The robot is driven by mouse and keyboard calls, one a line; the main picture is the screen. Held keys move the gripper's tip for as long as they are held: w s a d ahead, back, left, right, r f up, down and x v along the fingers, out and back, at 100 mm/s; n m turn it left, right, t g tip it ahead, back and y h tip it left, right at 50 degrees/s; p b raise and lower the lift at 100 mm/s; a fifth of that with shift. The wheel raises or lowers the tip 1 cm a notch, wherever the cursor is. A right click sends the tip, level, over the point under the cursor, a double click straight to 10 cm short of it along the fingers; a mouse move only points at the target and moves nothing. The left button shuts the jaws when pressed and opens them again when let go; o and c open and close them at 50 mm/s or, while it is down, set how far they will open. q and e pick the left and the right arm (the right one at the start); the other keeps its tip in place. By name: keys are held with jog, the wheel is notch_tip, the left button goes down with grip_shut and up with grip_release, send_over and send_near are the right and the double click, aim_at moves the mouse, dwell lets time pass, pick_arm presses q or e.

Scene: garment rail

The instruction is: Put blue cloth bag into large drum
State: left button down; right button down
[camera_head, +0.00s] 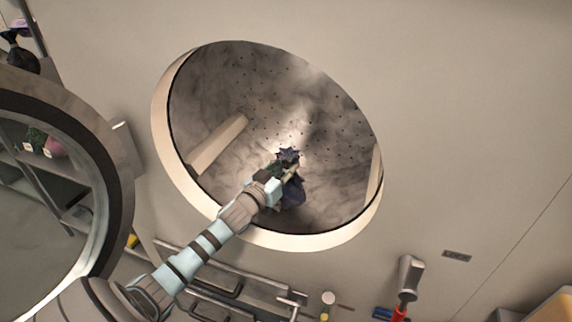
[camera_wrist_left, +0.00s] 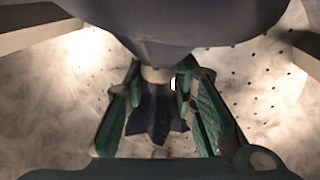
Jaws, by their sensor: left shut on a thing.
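The large drum (camera_head: 335,110) is a round, perforated metal cavity with a pale rim, set in a beige front and seen open in the head view. My left arm reaches in through the opening. My left gripper (camera_head: 282,174) is inside the drum near its lower middle, shut on the dark blue cloth bag (camera_head: 293,193). In the left wrist view the bag's rounded body (camera_wrist_left: 190,22) fills the top. Its tied neck is between the green finger pads of the gripper (camera_wrist_left: 160,80), and its ruffled end (camera_wrist_left: 155,115) hangs between the fingers. My right gripper is not in view.
The round door (camera_head: 122,165) stands open at the left, with shelves behind it. Pale ribs (camera_head: 218,145) stick out from the drum wall. Rails and tools, among them a red-handled one (camera_head: 400,310), are below the opening. The drum around the bag looks empty.

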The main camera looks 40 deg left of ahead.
pick_arm(q)
jog(key=shift+r, duration=0.1)
jog(key=c, duration=1.2)
grip_release()
jog(key=shift+c, duration=0.2)
jog(key=shift+s, duration=0.2)
jog(key=s+d, duration=0.1)
jog(key=s, duration=1)
jog(key=shift+s+d, duration=0.15)
jog(key=shift+s, duration=0.15)
